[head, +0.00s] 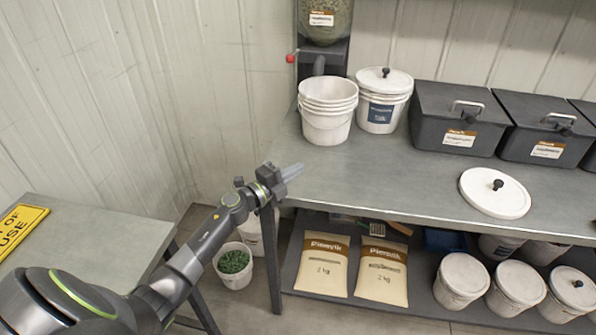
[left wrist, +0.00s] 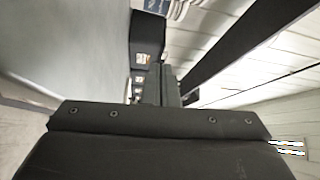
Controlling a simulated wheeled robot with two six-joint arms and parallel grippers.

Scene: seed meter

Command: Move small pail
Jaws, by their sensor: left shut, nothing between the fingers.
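White pails stand in several places, and I cannot tell which is the task's small pail. A nested stack of open pails (head: 327,110) and a lidded pail with a blue label (head: 382,103) stand at the back left of the bench. Small lidded pails (head: 462,280) stand on the shelf below. An open pail with green contents (head: 233,265) is on the floor. My left gripper (head: 291,172) is shut and empty near the bench's left front corner, apart from the pails. It also shows in the left wrist view (left wrist: 168,85). My right gripper is not in view.
A loose white lid (head: 494,194) lies on the bench (head: 390,175), whose middle is clear. Dark lidded bins (head: 458,118) line the back right. A hopper stand (head: 322,60) is behind the stack. Seed bags (head: 322,265) are below. A yellow sign (head: 18,230) lies on the left table.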

